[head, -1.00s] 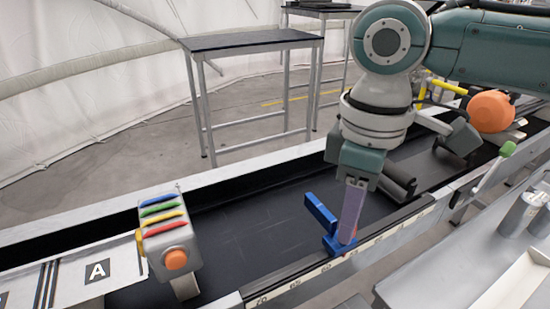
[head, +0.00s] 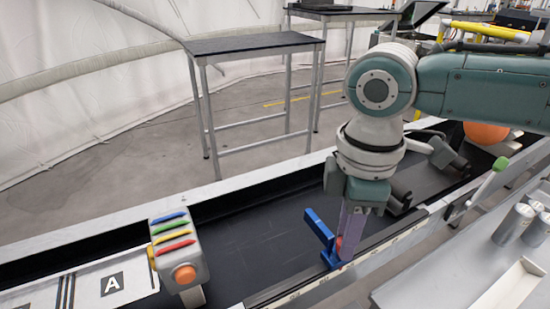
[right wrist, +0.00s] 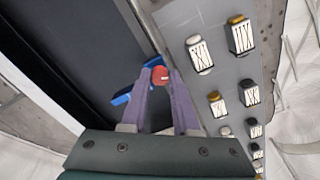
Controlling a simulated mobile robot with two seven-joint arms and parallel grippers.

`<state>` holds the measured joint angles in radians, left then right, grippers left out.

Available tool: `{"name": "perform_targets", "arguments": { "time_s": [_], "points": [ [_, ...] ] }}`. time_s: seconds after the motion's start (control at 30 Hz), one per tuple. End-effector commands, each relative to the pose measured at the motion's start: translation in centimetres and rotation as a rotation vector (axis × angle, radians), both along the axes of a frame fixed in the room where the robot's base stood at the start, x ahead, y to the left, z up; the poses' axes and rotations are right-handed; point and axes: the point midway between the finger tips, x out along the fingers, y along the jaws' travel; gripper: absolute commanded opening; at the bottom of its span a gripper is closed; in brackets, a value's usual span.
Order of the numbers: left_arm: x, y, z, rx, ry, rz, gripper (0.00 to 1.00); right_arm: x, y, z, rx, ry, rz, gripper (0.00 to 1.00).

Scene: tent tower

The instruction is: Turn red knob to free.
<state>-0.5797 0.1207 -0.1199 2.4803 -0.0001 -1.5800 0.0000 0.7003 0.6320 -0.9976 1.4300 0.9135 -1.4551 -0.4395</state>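The red knob (right wrist: 160,74) sits between the fingertips of my right gripper (right wrist: 160,82) in the right wrist view. It appears to fill most of the gap, but contact on both sides is unclear. In the head view only a small red patch of the knob (head: 338,245) shows beside the purple fingers of my right gripper (head: 345,250), which point down. A blue clamp-like piece (head: 320,228) with an upright arm stands at the knob on the conveyor's near rail; its blue parts (right wrist: 122,98) also flank the fingertips in the wrist view. My left gripper is out of view.
A grey box with coloured bars and an orange button (head: 185,274) stands left on the dark conveyor (head: 250,240). A green-tipped lever (head: 499,164) is at right. A table (head: 255,43) stands behind.

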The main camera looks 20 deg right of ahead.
Motion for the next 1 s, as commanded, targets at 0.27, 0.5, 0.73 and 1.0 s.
{"name": "perform_targets", "arguments": {
  "time_s": [0.27, 0.5, 0.73, 1.0],
  "points": [
    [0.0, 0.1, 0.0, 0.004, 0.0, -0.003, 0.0, 0.0, 0.0, 0.0, 0.001, 0.0, -0.002, 0.58],
    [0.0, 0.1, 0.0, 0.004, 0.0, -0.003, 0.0, 0.0, 0.0, 0.1, 0.001, 0.0, -0.002, 0.58],
    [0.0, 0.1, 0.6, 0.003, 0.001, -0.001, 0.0, 0.1, 0.0, 3.1, 0.001, -0.005, 0.0, 0.58],
    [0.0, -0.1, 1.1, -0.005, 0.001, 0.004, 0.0, 0.1, 0.0, 8.2, 0.002, -0.003, -0.002, 0.58]
  ]
}}
